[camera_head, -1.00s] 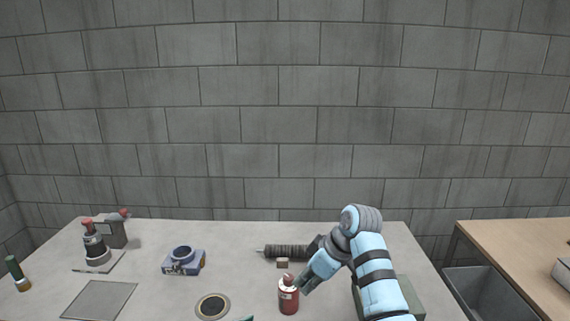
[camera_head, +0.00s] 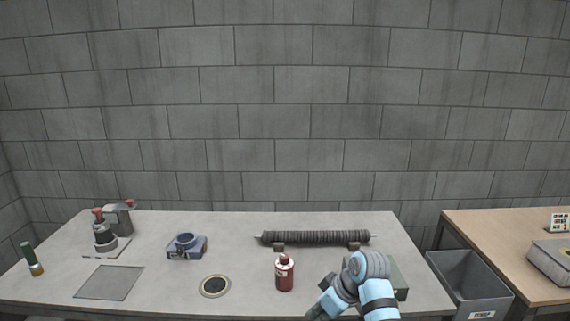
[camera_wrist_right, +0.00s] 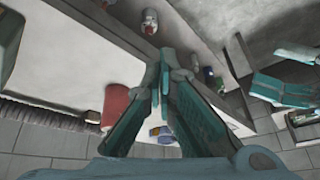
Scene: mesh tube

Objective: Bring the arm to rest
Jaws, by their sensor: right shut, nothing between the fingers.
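My right gripper (camera_head: 322,312) is low at the front edge of the table in the head view, clear of everything on it. In the right wrist view its teal fingers (camera_wrist_right: 164,75) meet at the tips with nothing between them. A dark ribbed mesh tube (camera_head: 315,237) lies level across two small blocks at the back of the table. A teal shape (camera_wrist_right: 282,88) at the right of the wrist view looks like part of my left gripper; its jaw state is unclear. The left arm is out of the head view.
A red bottle (camera_head: 284,275) stands left of my right arm, and a green box (camera_head: 397,280) lies behind it. A round disc (camera_head: 214,286), a blue clamp-like fixture (camera_head: 187,247) and a red-topped device (camera_head: 104,235) are further left. A grey bin (camera_head: 470,283) stands right of the table.

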